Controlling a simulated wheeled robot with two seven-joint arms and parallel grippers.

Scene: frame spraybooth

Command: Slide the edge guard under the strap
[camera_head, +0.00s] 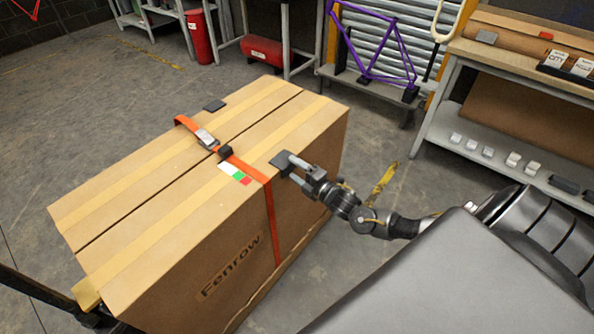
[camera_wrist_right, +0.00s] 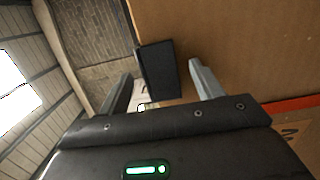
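The orange strap (camera_head: 270,215) runs across the large cardboard box (camera_head: 150,230) and down its near side. Its metal buckle (camera_head: 207,139) lies on top. A dark edge guard (camera_head: 281,160) sits on the box's near top edge, just right of the strap and apart from it. In the right wrist view the guard (camera_wrist_right: 157,70) shows between the fingertips, with narrow gaps on both sides. My right gripper (camera_head: 298,170) is open around it. A second dark guard (camera_head: 215,105) lies at the far top edge, right of the strap. My left gripper is not in view.
A white, green and red label (camera_head: 235,174) lies beside the strap. A workbench (camera_head: 500,115) stands at the right. A purple bicycle frame (camera_head: 370,45) and red cylinders (camera_head: 200,38) are at the back.

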